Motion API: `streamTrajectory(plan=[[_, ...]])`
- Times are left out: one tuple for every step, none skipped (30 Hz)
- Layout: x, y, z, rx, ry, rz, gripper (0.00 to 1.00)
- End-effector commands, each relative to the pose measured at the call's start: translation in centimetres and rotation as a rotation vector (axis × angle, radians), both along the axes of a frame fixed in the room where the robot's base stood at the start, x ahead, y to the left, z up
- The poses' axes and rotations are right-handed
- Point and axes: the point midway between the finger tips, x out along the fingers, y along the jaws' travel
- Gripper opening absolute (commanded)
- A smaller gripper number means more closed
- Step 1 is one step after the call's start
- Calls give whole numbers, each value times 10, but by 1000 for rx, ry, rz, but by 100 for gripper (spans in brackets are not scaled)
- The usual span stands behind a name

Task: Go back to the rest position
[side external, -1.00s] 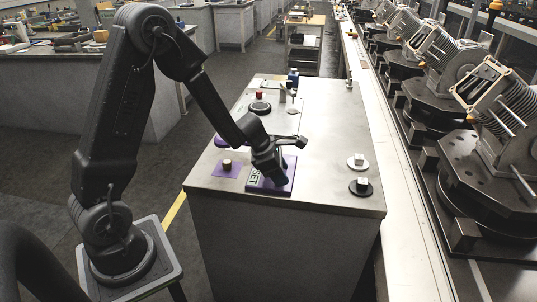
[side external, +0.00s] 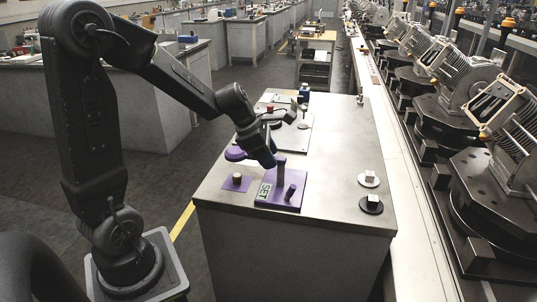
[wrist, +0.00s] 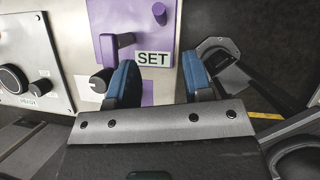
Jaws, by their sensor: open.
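My gripper (side external: 268,160) hangs just above the bench, beside the upright purple post of the purple SET plate (side external: 266,202). In the wrist view its two blue-tipped fingers (wrist: 160,76) are apart, with nothing held between them. The SET plate (wrist: 118,22) lies beyond the fingertips there, with its purple handle and a short peg showing. In the side view, whether the fingers touch the post cannot be told.
A control panel (side external: 290,130) is behind. A conveyor with motor fixtures (side external: 485,170) runs along the right.

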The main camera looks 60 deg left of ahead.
Motion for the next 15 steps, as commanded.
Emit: streamTrajectory(plan=[[0,0,0,0,0,0,46],[0,0,0,0,0,0,46],[0,0,0,0,0,0,46],[0,0,0,0,0,0,46],[0,0,0,0,0,-1,46],[0,-1,1,2,-2,-6,46],[0,-2,2,8,-5,-20,46],[-2,-5,4,19,-11,-43,46],[-4,-10,8,42,-23,-92,46],[-6,-15,12,69,-35,-147,46],[-10,-22,18,102,-51,-215,46],[-17,-32,26,155,-76,-329,46],[-23,-41,33,204,-97,-429,46],[-30,-50,40,259,-120,-538,46],[-41,-63,49,338,-151,-696,46]])
